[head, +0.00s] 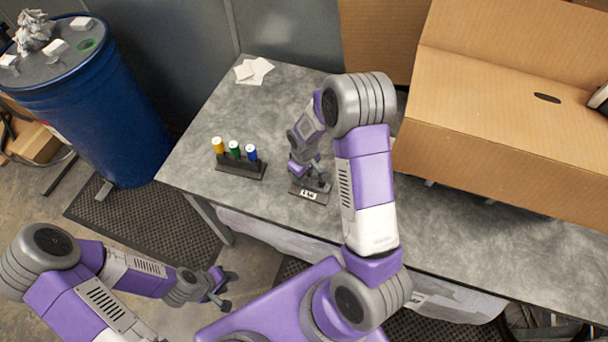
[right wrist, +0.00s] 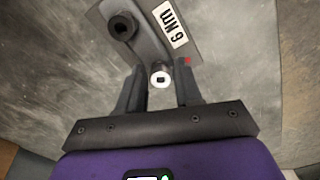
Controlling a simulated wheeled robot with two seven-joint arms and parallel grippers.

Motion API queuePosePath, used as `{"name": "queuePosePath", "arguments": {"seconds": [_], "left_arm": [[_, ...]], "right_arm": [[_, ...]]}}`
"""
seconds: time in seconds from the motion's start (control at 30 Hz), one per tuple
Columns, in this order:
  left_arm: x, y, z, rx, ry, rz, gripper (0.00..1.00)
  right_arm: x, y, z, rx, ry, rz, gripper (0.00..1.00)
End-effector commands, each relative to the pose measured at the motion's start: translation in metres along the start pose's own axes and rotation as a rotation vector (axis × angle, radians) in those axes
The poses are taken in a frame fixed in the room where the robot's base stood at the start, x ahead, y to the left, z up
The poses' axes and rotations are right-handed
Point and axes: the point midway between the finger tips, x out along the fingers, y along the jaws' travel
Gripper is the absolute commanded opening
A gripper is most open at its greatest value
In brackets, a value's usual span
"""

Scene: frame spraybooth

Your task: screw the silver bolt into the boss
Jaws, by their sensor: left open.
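The silver bolt (right wrist: 161,76) shows its round, bright head with a dark socket in the right wrist view. It stands at the near edge of a dark fixture block (right wrist: 150,40), which has a printed label. A round dark boss (right wrist: 122,27) with a hole rises from the block beside the label. My right gripper (right wrist: 160,84) has its fingers on either side of the bolt head, with small gaps showing. In the head view my right gripper (head: 312,178) is over the block (head: 308,193) on the bench, hiding part of it. My left gripper (head: 228,290) is open and empty, low beside the bench.
The grey bench (head: 205,185) carries a dark rack (head: 240,170) with yellow, green and blue containers left of the block. White papers (head: 253,71) lie at the back. A large cardboard box (head: 500,110) fills the right rear. A blue drum (head: 95,115) stands left.

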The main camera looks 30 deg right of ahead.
Motion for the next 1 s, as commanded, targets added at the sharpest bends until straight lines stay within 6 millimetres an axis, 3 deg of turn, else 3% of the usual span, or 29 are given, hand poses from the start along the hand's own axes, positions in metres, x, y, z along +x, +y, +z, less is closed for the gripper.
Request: {"name": "queuePosePath", "arguments": {"seconds": [0.03, 0.23, 0.37, 0.6, 1.0], "left_arm": [[-0.0001, 0.0, 0.0, 0.0, 0.0, 0.0, 0.43], [-0.0001, 0.0, 0.0, 0.0, 0.0, 0.0, 0.43], [0.0022, -0.0009, -0.0002, 0.0, 0.0, 0.0, 0.43], [0.0063, -0.0024, -0.0003, 0.0, 0.0, 0.0, 0.43], [0.006, -0.0023, -0.0003, 0.0, 0.0, 0.0, 0.43]], "right_arm": [[0.0, 0.0, 0.0, 0.001, 0.0, 0.0, 0.28], [0.0001, -0.0001, 0.0, 0.003, 0.0, 0.0, 0.0], [0.0009, -0.0005, -0.0002, 0.058, 0.0, 0.001, 0.0], [0.0007, -0.0022, -0.0003, 0.365, -0.001, 0.001, 0.0], [0.0004, -0.0031, -0.0007, 0.453, -0.001, 0.0, 0.0]]}}
